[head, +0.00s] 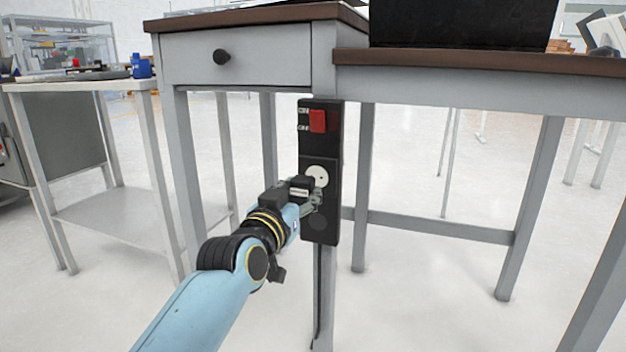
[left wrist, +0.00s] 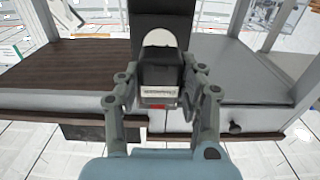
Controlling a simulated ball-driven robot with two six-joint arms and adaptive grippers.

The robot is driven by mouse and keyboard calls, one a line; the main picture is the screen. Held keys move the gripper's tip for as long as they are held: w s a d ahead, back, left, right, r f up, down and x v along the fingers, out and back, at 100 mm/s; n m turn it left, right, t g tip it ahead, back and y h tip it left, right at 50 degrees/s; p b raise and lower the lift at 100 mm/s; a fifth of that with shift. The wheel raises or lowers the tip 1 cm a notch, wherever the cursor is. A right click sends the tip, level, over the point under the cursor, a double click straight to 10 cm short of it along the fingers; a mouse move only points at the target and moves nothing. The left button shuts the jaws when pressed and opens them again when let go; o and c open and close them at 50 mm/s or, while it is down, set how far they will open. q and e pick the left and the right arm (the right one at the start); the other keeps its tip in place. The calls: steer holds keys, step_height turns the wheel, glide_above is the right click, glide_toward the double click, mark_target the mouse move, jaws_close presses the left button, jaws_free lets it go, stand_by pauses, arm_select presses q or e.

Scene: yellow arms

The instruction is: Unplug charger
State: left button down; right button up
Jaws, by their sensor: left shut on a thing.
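The charger (head: 299,187) is a small black block with a pale label. My left gripper (head: 308,197) is shut on it, with a finger on each side. In the left wrist view the charger (left wrist: 160,70) sits between the two fingers (left wrist: 161,88). A round white socket (head: 317,177) is set in a black upright panel (head: 320,145) on the desk leg. Most of the socket's face shows bare in the head view, and the charger appears in front of it, to its lower left. The charger hides part of the socket (left wrist: 160,38) in the left wrist view. My right gripper is not in view.
A red switch (head: 317,121) is on the panel above the socket. The grey desk has a brown top (head: 480,62) and a drawer (head: 240,58) with a dark knob. A side table (head: 100,86) stands at the left. The floor in front of the panel is clear.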

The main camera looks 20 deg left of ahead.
arm_select(q)
steer(key=c, duration=0.7)
jaws_free()
steer(key=shift+s, duration=0.1)
